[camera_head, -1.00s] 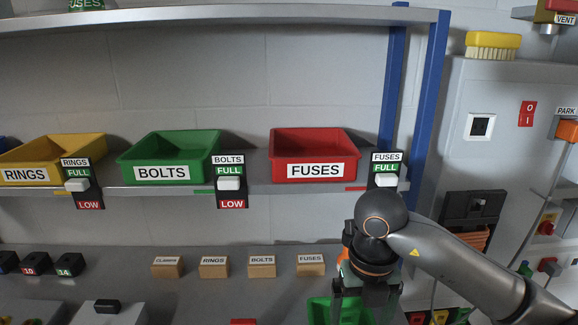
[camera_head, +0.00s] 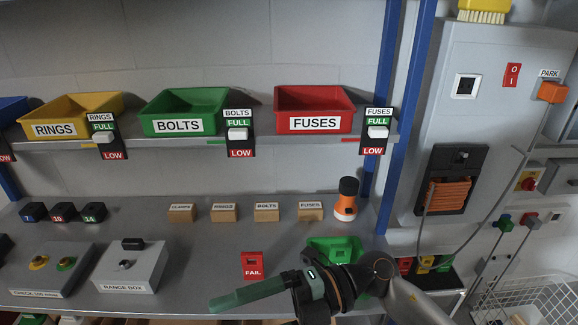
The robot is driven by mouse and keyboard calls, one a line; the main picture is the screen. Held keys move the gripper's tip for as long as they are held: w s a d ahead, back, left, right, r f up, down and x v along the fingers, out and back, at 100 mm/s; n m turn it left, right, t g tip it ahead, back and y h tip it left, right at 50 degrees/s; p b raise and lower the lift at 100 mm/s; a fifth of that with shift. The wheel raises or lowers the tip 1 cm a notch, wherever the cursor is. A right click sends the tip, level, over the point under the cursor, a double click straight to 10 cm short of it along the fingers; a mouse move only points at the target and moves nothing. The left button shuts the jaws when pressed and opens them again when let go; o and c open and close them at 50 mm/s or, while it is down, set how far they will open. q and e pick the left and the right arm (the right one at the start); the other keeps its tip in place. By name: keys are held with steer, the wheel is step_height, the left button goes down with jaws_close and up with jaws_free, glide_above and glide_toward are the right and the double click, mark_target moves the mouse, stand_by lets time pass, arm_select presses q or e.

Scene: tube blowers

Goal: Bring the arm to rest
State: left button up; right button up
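My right arm comes in from the lower right over the bench. Its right gripper (camera_head: 245,294) lies nearly level, pointing left, above the bench's front part. A long green piece extends left from the dark wrist; I see it from the side and cannot tell whether it is only the fingers or also something held. Whether the gripper is open or shut does not show. My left gripper is not in view.
A shelf holds yellow (camera_head: 72,112), green (camera_head: 185,110) and red (camera_head: 314,108) bins. On the bench are a black-and-orange cylinder (camera_head: 346,205), a green tray (camera_head: 337,247), a red FAIL block (camera_head: 254,266) and the range box (camera_head: 130,268). A wire basket (camera_head: 530,298) stands at right.

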steer(key=w+d+r+m+t+y+p, duration=0.3)
steer(key=w+m+t+y, duration=0.35)
steer(key=m+t, duration=0.7)
steer(key=w+d+f+m+t+h, duration=0.55)
steer(key=d+m+t+h, duration=0.3)
steer(key=m, duration=0.25)
steer(key=s+d+f+m+h, duration=0.1)
steer(key=d+f+m+h, duration=0.25)
steer(key=f, duration=0.25)
steer(key=s+d+f+m+h, duration=0.2)
steer(key=f+m+h, duration=0.1)
steer(key=f+h, duration=0.25)
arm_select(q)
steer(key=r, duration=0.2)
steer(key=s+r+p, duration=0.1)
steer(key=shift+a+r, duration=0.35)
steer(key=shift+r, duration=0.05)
arm_select(e)
steer(key=s+d+f+m+g+h, duration=0.1)
steer(key=s+d+f+m+g, duration=0.1)
steer(key=s+f, duration=0.4)
steer(key=s+d+f+m+g+h, duration=0.1)
steer(key=s+d+f+g, duration=0.3)
steer(key=s+f, duration=0.2)
step_height(320, 180, down, 2)
steer(key=shift+d+f+m+g+h, duration=0.1)
steer(key=shift+d+m+g+h, duration=0.05)
steer(key=shift+m+g+h, duration=0.2)
